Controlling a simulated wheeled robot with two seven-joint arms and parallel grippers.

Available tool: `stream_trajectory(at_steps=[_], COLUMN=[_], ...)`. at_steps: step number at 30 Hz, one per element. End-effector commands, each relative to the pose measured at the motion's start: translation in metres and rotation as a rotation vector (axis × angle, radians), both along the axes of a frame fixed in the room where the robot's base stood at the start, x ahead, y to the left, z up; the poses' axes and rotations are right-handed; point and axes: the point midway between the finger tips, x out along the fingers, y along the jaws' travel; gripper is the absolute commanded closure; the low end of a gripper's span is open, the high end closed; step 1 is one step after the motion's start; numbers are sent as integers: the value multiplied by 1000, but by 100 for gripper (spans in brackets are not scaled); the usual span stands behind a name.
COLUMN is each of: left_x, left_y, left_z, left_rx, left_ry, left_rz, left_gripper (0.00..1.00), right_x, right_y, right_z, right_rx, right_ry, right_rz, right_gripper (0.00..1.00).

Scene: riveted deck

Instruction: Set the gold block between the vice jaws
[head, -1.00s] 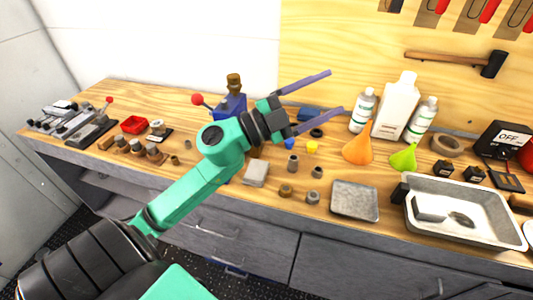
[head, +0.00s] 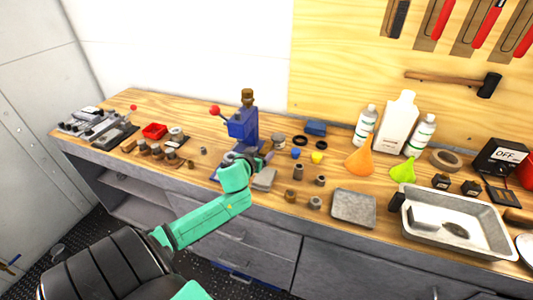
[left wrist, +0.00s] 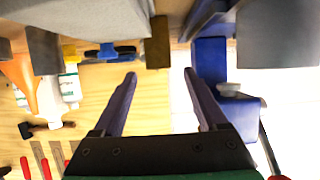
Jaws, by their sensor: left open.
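A gold-brown block (left wrist: 157,42) shows in the left wrist view, just beyond and between the fingertips of my left gripper (left wrist: 160,76). The fingers are apart, with nothing between them. In the head view my left gripper (head: 256,157) is over the bench beside the blue press-like device, and I cannot pick out that block there. A small tan block (head: 128,146) lies at the left of the bench. Next to it is a low grey vice-like device (head: 108,134) with a red knob; its jaw gap is too small to tell. My right gripper is out of view.
The blue device (head: 242,127) with a red-knobbed lever stands close to my left gripper. A grey slab (head: 264,180), several small cylinders and a flat grey plate (head: 353,208) lie to the right. A metal tray (head: 480,238) is further right. Bottles and funnels stand behind.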

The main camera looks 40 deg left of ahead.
Motion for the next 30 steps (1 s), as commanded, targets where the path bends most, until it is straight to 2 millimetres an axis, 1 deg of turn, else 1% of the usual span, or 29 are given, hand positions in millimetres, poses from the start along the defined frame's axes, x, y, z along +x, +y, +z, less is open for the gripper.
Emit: stream_trajectory(at_steps=[1, 3, 6, 12, 13, 14, 15, 17, 18, 19, 30], left_x=[9, 19, 29, 30, 30, 30, 30, 30, 30, 30, 30], left_y=[3, 6, 9, 9, 9, 9, 9, 9, 9, 9, 9], left_z=[-1, -7, -12, -14, -13, -13, -13, -13, -13, -13, -11], left_rx=[1, 0, 2, 1, 1, 1, 1, 1, 1, 1, 2], left_ry=[-2, -3, -1, -1, -1, -1, -1, -1, -1, -1, -3], left_rz=[1, 1, 1, -1, -1, -1, -1, -1, -1, -1, -1], left_gripper=[25, 25, 25, 25, 29, 40, 56, 79, 94, 100, 100], right_x=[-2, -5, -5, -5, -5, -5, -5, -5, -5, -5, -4], right_y=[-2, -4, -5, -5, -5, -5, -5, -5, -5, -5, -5], right_z=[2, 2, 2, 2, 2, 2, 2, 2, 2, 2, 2], right_rx=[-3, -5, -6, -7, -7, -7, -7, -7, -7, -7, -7], right_ry=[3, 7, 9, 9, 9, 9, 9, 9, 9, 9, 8], right_rz=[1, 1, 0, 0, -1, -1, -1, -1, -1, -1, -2], right_gripper=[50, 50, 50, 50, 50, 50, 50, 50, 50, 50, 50])
